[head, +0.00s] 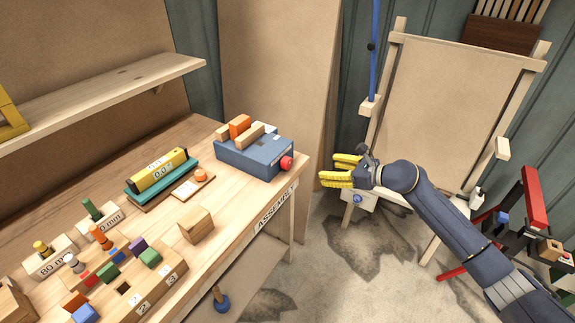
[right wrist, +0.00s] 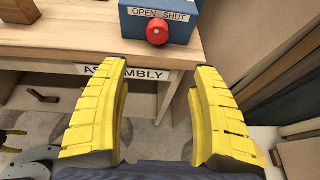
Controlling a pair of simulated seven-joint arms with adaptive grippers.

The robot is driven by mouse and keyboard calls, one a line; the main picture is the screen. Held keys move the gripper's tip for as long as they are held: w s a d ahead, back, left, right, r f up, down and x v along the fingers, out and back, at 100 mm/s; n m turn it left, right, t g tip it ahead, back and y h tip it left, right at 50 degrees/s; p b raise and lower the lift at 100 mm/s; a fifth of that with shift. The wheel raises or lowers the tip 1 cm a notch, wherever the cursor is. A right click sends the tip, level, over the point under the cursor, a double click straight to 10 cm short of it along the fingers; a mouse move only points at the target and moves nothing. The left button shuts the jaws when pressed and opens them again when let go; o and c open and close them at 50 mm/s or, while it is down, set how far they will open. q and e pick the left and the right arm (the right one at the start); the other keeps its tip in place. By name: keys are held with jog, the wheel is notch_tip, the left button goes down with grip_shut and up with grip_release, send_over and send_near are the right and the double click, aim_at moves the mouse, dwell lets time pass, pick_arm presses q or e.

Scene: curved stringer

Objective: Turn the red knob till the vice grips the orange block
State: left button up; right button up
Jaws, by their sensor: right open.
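The blue vice (head: 255,158) sits at the far right corner of the wooden bench, with wooden jaws on top. The orange block (head: 240,126) stands between the wooden jaws; whether they touch it I cannot tell. The red knob (head: 287,163) is on the vice's right side, and in the right wrist view the knob (right wrist: 157,32) sits beside an "OPEN SHUT" label. My right gripper (head: 334,172), with yellow fingers, is open and empty, off the bench edge and apart from the knob. In its wrist view the fingers (right wrist: 160,85) are spread below the knob. My left gripper is not in view.
The bench (head: 262,205) also holds a yellow level on a teal base (head: 162,178), a plain wooden block (head: 196,224) and a block with coloured pegs (head: 140,285). An easel-like board (head: 450,110) stands behind my right arm. The space between gripper and knob looks clear.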

aim_at(290, 165)
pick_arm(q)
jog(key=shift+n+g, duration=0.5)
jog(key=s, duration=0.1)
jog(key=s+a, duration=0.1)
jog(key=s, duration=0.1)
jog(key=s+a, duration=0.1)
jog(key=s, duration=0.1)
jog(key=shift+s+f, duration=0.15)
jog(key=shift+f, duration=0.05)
pick_arm(e)
jog(key=shift+n, duration=0.4)
jog(key=x, duration=1.7)
jog(key=shift+s+a+r, duration=0.15)
jog(key=shift+s+a, duration=0.05)
jog(key=shift+a, duration=0.2)
jog(key=c, duration=1.2)
